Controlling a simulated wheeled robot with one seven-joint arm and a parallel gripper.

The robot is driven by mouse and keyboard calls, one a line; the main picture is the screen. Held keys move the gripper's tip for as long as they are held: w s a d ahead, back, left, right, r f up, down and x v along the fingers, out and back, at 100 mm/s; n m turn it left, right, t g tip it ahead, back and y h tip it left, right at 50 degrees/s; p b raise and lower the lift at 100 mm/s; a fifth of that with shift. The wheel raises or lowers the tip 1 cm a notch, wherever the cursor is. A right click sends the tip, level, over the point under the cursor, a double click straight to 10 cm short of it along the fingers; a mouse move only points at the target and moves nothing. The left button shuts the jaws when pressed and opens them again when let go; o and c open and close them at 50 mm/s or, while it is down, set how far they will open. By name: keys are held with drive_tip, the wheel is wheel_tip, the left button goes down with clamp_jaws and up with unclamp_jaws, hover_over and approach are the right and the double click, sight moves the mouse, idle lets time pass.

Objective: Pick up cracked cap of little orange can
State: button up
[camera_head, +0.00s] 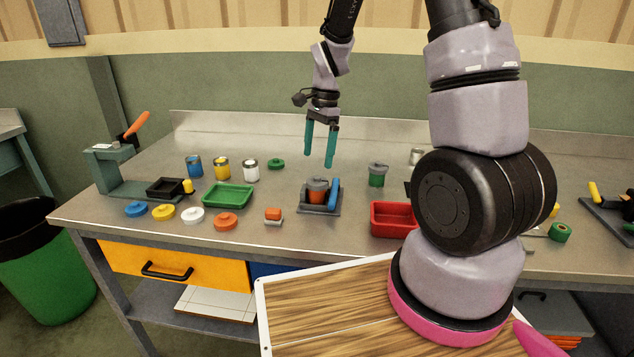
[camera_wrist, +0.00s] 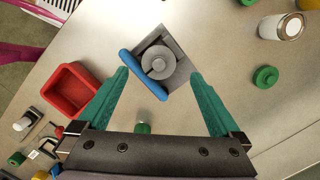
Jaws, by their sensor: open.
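A little orange can (camera_head: 317,196) stands in a dark grey holder (camera_head: 305,209) with a blue lever (camera_head: 334,193) at its right. A grey cap (camera_head: 318,183) sits on top of the can; no crack can be made out at this size. My gripper (camera_head: 319,161) is open and empty, pointing down above and apart from the can. In the wrist view the round grey cap (camera_wrist: 158,62) with its raised knob lies between the teal fingers, beyond their tips. The blue lever (camera_wrist: 143,76) runs beside it, near the left finger. The can's body is hidden there.
A green tray (camera_head: 228,207) lies left of the holder and a red bin (camera_head: 374,228) right of it. Loose coloured caps, including an orange one (camera_head: 226,222), lie along the front. Bare table surrounds the holder.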

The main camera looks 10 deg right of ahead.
sight(317, 176)
drive_tip(key=shift+s+a+f, duration=0.1)
drive_tip(key=shift+f, duration=3.05)
drive_tip(key=c, duration=1.5)
drive_tip(key=shift+r, duration=7.1)
